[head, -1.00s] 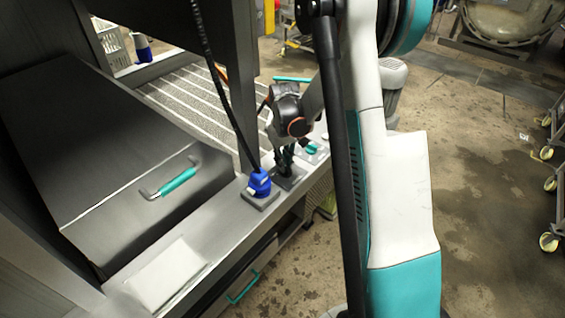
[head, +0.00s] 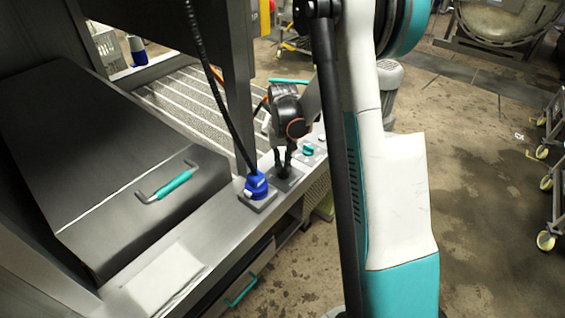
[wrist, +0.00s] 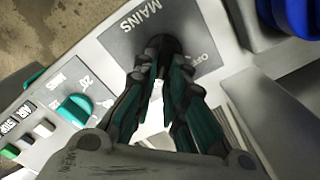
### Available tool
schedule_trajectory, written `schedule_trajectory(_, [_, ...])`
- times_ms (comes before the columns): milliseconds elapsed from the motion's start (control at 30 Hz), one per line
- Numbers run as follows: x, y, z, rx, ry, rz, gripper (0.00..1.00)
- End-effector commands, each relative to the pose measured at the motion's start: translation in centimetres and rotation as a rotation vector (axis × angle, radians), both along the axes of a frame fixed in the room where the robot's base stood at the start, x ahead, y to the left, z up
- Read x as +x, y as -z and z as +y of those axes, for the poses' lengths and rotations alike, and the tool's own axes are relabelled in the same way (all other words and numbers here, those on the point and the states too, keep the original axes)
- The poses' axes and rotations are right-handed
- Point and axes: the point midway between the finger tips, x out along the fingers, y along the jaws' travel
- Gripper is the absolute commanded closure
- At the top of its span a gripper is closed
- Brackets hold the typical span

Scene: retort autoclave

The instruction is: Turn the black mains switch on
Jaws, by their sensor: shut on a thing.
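The black mains switch (wrist: 164,45) sits on a dark grey plate (wrist: 118,43) marked MAINS and OFF in the wrist view. My gripper (wrist: 165,58) points down at the plate with its fingertips closed on the switch. The fingers hide much of the knob, so its exact setting is hard to read. In the head view my gripper (head: 284,168) stands over the dark plate (head: 287,184) on the narrow ledge, between the blue plug and a teal knob.
A blue plug (head: 257,186) with a black cable stands close beside the plate. A teal knob (head: 308,150) is on the other side, with small push buttons (wrist: 28,141) beyond it. A steel cover with a teal handle (head: 175,186) lies left. Open floor lies right.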

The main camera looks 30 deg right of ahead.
Motion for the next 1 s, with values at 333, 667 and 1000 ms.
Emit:
schedule_trajectory(333, [0.1, 0.0, 0.0, 0.000, 0.000, -0.001, 0.70])
schedule_trajectory(667, [0.0, 0.0, 0.0, 0.000, -0.001, 0.000, 0.68])
schedule_trajectory(1000, [0.0, -4.2, 0.0, 0.000, -0.001, 0.000, 0.68])
